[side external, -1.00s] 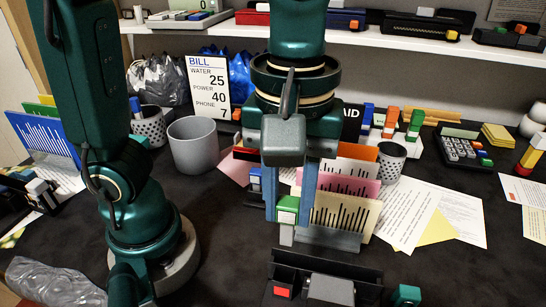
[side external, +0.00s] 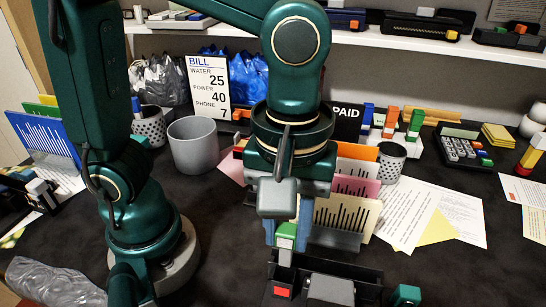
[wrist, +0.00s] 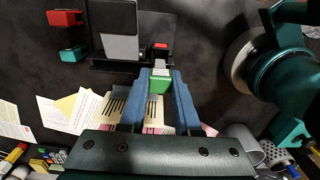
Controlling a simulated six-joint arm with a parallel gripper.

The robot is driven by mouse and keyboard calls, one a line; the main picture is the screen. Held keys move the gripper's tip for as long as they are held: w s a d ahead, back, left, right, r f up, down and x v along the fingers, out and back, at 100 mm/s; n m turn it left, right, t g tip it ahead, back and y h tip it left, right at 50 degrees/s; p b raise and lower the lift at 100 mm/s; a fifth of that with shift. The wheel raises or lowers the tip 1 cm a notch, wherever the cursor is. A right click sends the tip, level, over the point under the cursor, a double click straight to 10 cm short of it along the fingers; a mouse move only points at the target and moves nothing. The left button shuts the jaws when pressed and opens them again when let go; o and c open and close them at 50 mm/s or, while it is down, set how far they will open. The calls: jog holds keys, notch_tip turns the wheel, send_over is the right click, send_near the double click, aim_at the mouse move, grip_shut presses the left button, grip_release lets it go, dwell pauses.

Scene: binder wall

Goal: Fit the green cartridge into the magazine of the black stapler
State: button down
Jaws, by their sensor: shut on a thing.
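My gripper (side external: 284,236) has blue fingers shut on the green cartridge (side external: 286,230), which has a pale grey lower end. The cartridge is upright, green end up, over the left part of the black stapler (side external: 352,264). Its lower end is close to the stapler's red piece (side external: 281,291); I cannot tell whether they touch. In the wrist view the cartridge (wrist: 160,84) sits between the fingertips, its pale end towards the stapler (wrist: 106,65) and its red piece (wrist: 161,46). The magazine opening is not clearly visible.
A file rack (side external: 337,238) with cards stands just behind the gripper. A green block (side external: 406,295) is at the stapler's right. A grey cup (side external: 193,146) stands behind left, and loose papers (side external: 412,213) lie to the right. Dark desk is free left of the stapler.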

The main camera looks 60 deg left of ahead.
aim_at(285, 264)
jog(key=shift+f, duration=0.9)
jog(key=shift+f, duration=2.65)
dwell(0.4)
jog(key=c, duration=0.5)
grip_release()
jog(key=shift+c, duration=0.2)
jog(key=shift+r, duration=2.55)
jog(key=shift+a, duration=0.1)
